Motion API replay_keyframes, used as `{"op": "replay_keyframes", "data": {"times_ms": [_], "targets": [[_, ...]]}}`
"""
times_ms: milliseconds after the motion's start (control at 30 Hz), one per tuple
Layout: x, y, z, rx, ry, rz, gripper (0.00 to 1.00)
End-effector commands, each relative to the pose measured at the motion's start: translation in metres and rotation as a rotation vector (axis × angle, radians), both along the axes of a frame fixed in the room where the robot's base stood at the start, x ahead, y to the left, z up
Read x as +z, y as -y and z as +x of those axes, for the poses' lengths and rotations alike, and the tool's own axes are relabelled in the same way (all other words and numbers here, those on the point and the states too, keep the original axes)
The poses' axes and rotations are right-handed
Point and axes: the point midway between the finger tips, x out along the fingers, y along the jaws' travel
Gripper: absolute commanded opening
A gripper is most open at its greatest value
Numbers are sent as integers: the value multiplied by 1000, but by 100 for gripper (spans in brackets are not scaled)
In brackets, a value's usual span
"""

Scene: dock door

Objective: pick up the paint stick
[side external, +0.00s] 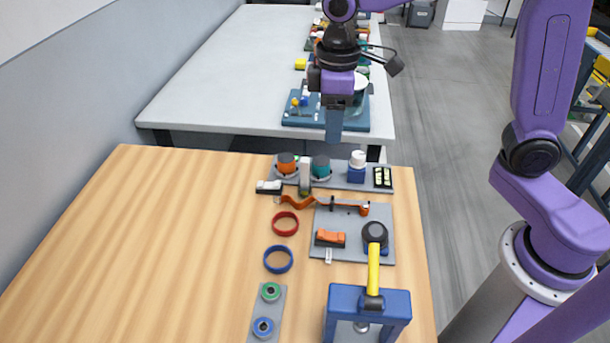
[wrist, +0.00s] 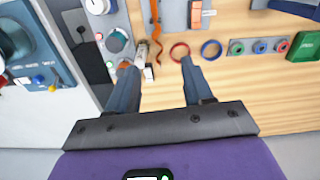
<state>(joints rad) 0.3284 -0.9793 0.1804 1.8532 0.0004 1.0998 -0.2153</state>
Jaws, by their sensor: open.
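A pale, upright, stick-like thing (side external: 305,175), which looks like the paint stick, stands near the far edge of the wooden table. It is between an orange knob and a teal knob. In the wrist view the pale stick (wrist: 141,54) shows near the left fingertip, between and slightly beyond the fingers. My gripper (side external: 334,138) hangs above and behind it, near the gap between the two tables. In the wrist view my gripper (wrist: 158,68) has its two blue-grey fingers wide apart with nothing between them. Small markings on the stick are too blurred to read.
A small black-and-white block (side external: 269,187) lies close beside the stick. An orange curved strip (side external: 295,202) lies just in front. Red (side external: 285,223) and blue (side external: 278,259) rings lie nearer. A knob panel (side external: 345,185) is to the right. The wooden table's left side is clear.

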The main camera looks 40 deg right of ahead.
Motion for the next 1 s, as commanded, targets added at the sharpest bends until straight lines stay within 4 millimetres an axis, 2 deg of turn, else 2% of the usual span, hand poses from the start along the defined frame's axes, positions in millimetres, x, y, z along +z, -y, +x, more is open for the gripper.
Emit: {"op": "replay_keyframes", "data": {"times_ms": [33, 100, 200, 333, 467, 567, 1000], "targets": [[-1, -3, 16, -17, -2, -2, 51], [-1, -5, 34, -36, -4, -3, 51], [-2, -6, 54, -56, -6, -4, 51], [-2, -5, 70, -74, -6, -5, 51], [-6, -5, 76, -79, -7, -6, 51], [-18, -4, 76, -80, -10, -7, 51], [-99, -4, 75, -80, -10, -8, 51]]}}
